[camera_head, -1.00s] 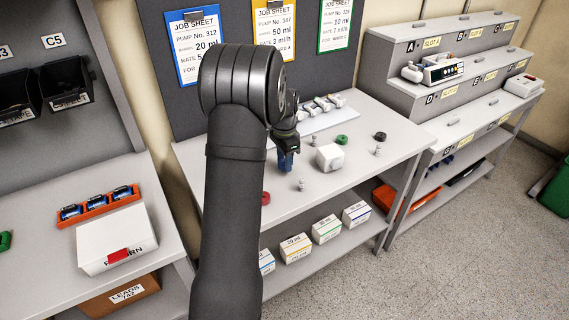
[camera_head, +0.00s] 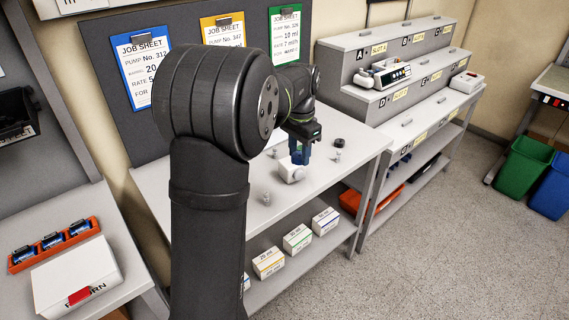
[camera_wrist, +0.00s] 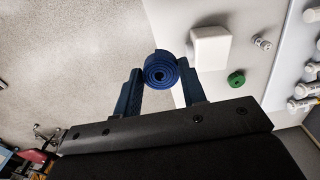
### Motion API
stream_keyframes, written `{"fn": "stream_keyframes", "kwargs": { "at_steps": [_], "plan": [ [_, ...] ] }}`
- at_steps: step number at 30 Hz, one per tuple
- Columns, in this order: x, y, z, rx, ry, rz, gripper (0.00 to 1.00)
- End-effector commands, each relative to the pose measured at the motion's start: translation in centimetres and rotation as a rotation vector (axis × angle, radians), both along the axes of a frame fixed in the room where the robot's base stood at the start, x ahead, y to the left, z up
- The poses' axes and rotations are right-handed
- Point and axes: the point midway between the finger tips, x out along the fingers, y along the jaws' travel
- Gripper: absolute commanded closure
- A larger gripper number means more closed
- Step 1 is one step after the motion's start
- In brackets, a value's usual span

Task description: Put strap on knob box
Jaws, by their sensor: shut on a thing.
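A rolled dark blue strap (camera_wrist: 161,70) sits between the fingertips of my gripper (camera_wrist: 163,80) in the wrist view. My gripper is shut on it. In the head view my gripper (camera_head: 301,152) points down over the workbench, in front of and above a small white box (camera_head: 291,173), which it overlaps in the picture. This box, seemingly the knob box, also shows in the wrist view (camera_wrist: 210,48), just beyond the right fingertip. It stands on the bench, and I cannot tell whether anything touches it. The strap is hard to tell from the blue fingers in the head view.
A green roll (camera_wrist: 236,78) and a small metal piece (camera_wrist: 262,43) lie near the white box. A black roll (camera_head: 338,142) and a metal piece (camera_head: 266,198) stand on the bench (camera_head: 236,232). A stepped rack (camera_head: 375,108) is to the right.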

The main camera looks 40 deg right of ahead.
Motion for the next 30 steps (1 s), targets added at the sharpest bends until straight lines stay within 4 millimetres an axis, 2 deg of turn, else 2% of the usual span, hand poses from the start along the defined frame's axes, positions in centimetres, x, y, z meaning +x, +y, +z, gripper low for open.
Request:
{"fn": "stream_keyframes", "kwargs": {
  "at_steps": [1,3,6,8,11,21,25,30],
  "plan": [
    [-1.0,-1.3,0.9,-0.002,-0.001,0.000,0.83],
    [-2.0,-2.6,1.9,-0.002,-0.001,0.009,0.83],
    [-3.0,-3.7,2.8,-0.001,0.000,0.019,0.83],
    [-2.9,-4.0,2.8,0.001,0.001,0.025,0.83],
    [-1.4,-3.8,1.9,0.003,0.002,0.029,0.83],
    [6.0,-2.5,-2.6,0.001,0.001,0.030,0.83],
    [7.6,-2.3,-3.5,0.000,0.001,0.027,0.83],
    [8.1,-2.2,-4.3,0.001,0.001,0.025,0.83]
  ]
}}
